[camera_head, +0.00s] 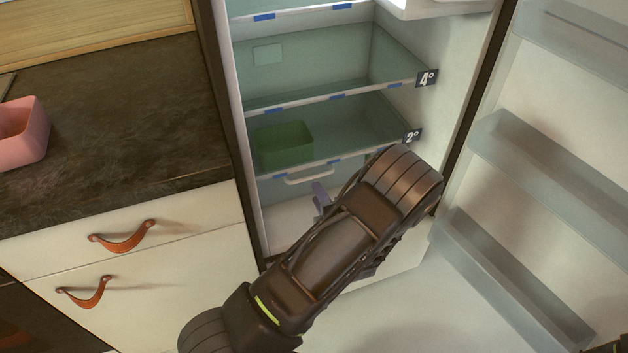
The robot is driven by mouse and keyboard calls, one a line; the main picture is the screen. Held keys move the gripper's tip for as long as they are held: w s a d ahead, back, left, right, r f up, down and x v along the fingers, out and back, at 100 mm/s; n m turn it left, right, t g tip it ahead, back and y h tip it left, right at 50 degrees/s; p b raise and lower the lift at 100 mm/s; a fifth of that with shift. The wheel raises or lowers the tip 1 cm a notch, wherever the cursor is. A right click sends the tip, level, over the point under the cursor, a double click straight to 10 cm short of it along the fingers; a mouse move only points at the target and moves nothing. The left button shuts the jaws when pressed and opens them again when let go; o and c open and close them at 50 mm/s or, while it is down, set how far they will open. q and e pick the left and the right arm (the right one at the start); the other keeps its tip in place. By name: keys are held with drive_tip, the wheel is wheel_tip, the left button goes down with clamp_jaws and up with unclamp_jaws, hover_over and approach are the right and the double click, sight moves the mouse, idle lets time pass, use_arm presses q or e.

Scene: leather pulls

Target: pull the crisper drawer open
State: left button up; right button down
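The crisper drawer (283,188) is low in the open fridge, under the lowest glass shelf, with a pale bar handle (310,177) on its front. It looks shut, and my arm hides its right part. My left gripper (319,193) is just below and in front of the handle. Only a small greyish-purple finger part shows, so I cannot tell whether it is open or touches the handle.
A green bin (284,145) sits above the drawer in the fridge. The fridge door (540,170) stands open at the right, with door shelves. At the left are a dark counter (110,110), a pink container (24,132) and drawers with leather pulls (122,238).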

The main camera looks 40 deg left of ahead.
use_arm(q)
drive_tip(key=shift+a+f, duration=0.1)
drive_tip(key=shift+a, duration=0.05)
drive_tip(key=x, duration=0.7)
drive_tip(key=shift+a+b, duration=0.2)
drive_tip(key=shift+b, duration=0.2)
drive_tip(key=shift+w+f, duration=0.1)
drive_tip(key=shift+f, duration=0.05)
clamp_jaws()
idle(1.0)
